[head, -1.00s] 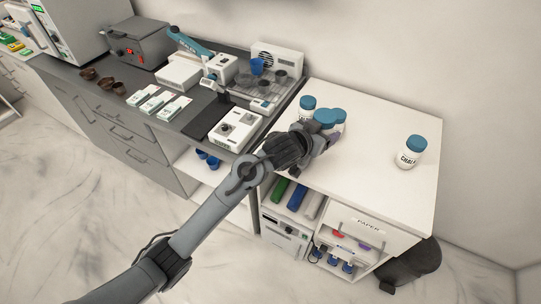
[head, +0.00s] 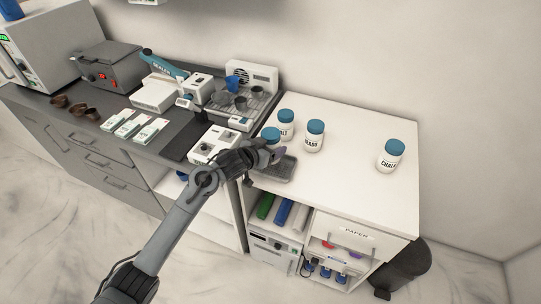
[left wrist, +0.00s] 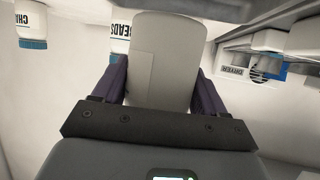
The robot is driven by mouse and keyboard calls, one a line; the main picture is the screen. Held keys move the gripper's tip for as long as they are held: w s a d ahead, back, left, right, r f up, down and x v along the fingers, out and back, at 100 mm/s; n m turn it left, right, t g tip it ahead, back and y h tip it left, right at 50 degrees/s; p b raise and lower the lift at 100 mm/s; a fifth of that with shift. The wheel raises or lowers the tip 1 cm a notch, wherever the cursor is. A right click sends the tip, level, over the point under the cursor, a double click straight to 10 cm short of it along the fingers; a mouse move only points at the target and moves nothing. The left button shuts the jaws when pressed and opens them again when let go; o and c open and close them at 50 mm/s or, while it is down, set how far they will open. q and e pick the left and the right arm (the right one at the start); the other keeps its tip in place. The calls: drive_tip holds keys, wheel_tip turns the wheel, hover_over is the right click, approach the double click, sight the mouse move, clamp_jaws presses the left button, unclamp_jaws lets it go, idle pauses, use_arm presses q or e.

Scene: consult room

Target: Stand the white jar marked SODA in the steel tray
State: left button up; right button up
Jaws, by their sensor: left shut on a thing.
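My left gripper (head: 277,150) is shut on a white jar with a blue lid (head: 271,134). In the left wrist view the jar's pale body (left wrist: 162,62) stands between the two fingers, with no lettering visible on this side. The grey steel tray (head: 284,170) lies on the white cabinet top near its front left edge. The held jar is at the tray's back left in the head view. The gripper hides the jar's lower part, so I cannot tell whether it touches the tray. My right gripper is not in view.
A jar with a partly hidden label ending in LT (head: 286,124) and the BEADS jar (head: 314,136) stand close behind. The CHALK jar (head: 390,155) stands apart at right. A white instrument (head: 213,145) is on the dark counter at left. The cabinet top's middle is clear.

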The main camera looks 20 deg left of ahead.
use_arm(q)
drive_tip(key=shift+f+b, duration=0.4)
drive_tip(key=shift+f, duration=1.55)
drive_tip(key=shift+f, duration=0.2)
drive_tip(key=o, duration=1.1)
drive_tip(key=shift+c, duration=0.2)
drive_tip(key=shift+r, duration=0.1)
